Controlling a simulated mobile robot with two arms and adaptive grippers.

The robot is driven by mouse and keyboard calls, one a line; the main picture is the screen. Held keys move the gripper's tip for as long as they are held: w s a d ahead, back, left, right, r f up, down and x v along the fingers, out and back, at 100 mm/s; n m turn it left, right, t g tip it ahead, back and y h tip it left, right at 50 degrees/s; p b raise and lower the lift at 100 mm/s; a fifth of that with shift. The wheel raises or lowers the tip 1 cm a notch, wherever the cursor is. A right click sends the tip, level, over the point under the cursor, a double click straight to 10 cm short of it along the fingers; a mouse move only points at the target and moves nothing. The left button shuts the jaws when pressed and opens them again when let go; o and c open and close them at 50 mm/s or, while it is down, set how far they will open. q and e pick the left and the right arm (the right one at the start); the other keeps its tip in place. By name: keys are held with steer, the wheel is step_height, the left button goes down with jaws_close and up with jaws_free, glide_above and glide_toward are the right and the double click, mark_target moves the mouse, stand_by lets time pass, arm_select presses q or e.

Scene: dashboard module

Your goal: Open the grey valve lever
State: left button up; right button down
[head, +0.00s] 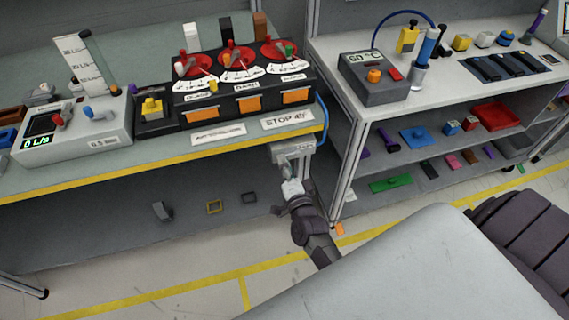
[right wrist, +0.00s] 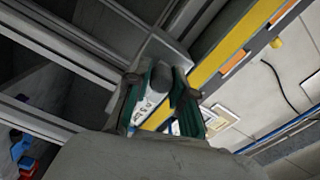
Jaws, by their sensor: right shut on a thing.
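The grey valve lever (right wrist: 152,100) shows in the right wrist view as a pale grey handle with dark lettering, between my fingers. Its mount is a light grey box (head: 292,150) under the front right edge of the dashboard table in the head view. My right gripper (head: 291,189) reaches up to it from below. In the right wrist view the right gripper (right wrist: 158,104) is shut on the lever, one finger on each side. The lever's far end and pivot are mostly hidden. My left gripper is not in view.
A panel with a "0 L/s" display (head: 36,143) stands at the table's left. Red dials (head: 238,58) and orange-fronted drawers sit beside it. A blue hose (head: 323,120) runs down near the valve. A table leg (head: 352,160) stands close right of my gripper.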

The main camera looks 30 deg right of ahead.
steer(key=n, duration=0.1)
steer(key=f+n, duration=0.1)
steer(key=n, duration=0.2)
steer(key=shift+d+f+n, duration=0.25)
steer(key=shift+f+n, duration=0.05)
steer(key=shift+n, duration=0.1)
steer(key=shift+s+d+f+n, duration=0.15)
steer(key=shift+d+f+n, duration=0.45)
steer(key=shift+n, duration=1.6)
steer(key=shift+s+d+f+n, duration=0.1)
steer(key=shift+d+f+n, duration=0.45)
steer(key=shift+n, duration=1.65)
steer(key=shift+s+d+f+n, duration=0.25)
steer(key=shift+d+n, duration=0.6)
steer(key=shift+n, duration=1.35)
steer(key=shift+w, duration=0.1)
steer(key=c, duration=1)
jaws_free()
steer(key=shift+f, duration=0.1)
